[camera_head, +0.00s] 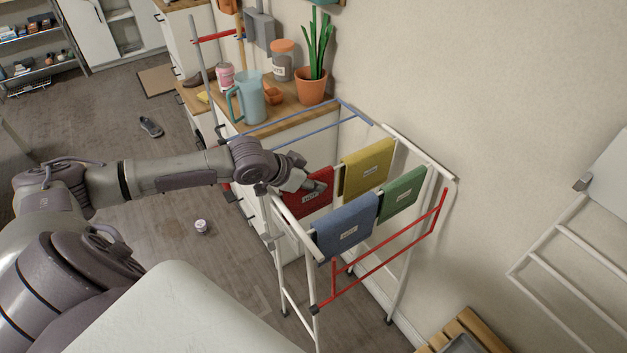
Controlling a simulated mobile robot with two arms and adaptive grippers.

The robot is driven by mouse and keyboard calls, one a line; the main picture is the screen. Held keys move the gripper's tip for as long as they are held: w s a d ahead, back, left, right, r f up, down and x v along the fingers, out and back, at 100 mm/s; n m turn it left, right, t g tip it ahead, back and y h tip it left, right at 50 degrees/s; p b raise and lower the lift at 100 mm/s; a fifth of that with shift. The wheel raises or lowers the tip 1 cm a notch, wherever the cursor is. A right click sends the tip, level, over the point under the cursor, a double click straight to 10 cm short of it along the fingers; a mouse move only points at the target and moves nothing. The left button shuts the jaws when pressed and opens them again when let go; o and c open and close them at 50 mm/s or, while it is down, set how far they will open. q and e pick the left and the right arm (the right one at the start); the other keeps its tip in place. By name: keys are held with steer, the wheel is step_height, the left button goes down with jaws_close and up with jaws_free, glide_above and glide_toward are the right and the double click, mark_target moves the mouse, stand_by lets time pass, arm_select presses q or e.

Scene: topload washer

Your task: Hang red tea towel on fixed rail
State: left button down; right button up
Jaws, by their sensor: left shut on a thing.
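The red tea towel (315,199) hangs at a rail of the white drying rack (297,229), at the rack's left side, partly hidden by my gripper. My left gripper (315,187) is shut on the towel's upper part from the left. I cannot tell whether the red towel's weight rests on the rail. My right gripper is not in view.
A wooden counter (222,107) behind the rack holds a blue jug (250,98), a jar (283,62) and a potted plant (311,86). A small white cup-like item (201,226) and a shoe (151,127) lie on the floor. A beige wall bounds the right.

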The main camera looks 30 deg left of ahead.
arm_select(q)
steer(key=c, duration=0.9)
jaws_free()
steer(key=shift+c, duration=0.2)
steer(key=v, duration=1.2)
